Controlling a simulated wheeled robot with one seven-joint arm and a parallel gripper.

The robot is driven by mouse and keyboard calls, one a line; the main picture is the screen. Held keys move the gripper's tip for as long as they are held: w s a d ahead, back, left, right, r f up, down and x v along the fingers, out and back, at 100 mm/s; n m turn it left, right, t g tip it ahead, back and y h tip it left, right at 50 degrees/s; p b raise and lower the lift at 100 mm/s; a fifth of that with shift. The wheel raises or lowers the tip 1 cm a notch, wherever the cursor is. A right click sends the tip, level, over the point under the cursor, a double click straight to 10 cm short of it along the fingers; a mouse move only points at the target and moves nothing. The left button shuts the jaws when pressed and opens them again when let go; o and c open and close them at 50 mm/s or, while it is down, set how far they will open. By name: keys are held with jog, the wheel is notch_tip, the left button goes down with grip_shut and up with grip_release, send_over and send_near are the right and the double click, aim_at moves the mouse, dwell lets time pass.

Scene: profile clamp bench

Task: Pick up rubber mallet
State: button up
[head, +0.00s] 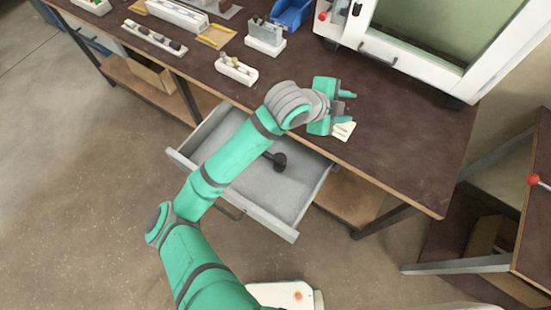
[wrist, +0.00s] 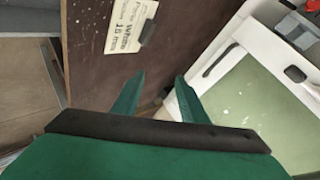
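The rubber mallet (head: 279,161) lies in the open grey drawer (head: 291,190) below the bench top in the head view. Its dark head shows near the middle of the drawer; most of the handle is hidden behind my arm. My gripper (head: 352,101) is above the bench top, to the upper right of the mallet and outside the drawer. In the wrist view my gripper (wrist: 157,92) has its two green fingers apart with nothing between them. The mallet does not show in the wrist view.
A white label card (head: 343,131) lies on the bench top (head: 400,150) near its front edge, close to my gripper. A white machine (head: 420,62) stands at the back right. Trays with small parts (head: 236,70) and a blue bin (head: 292,14) stand further back.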

jog(key=s+a+f+m+g+y, duration=0.2)
jog(key=a+f+y, duration=0.4)
jog(key=a, duration=0.6)
jog(key=g+y, duration=0.2)
send_over(272, 157)
jog(key=f, duration=0.9)
jog(key=shift+a+f, duration=0.35)
jog(key=shift+a, duration=0.05)
jog(key=shift+d+f, duration=0.15)
jog(key=shift+f, duration=1.15)
jog(key=shift+d+f, duration=0.15)
jog(key=shift+f, duration=1.1)
grip_shut()
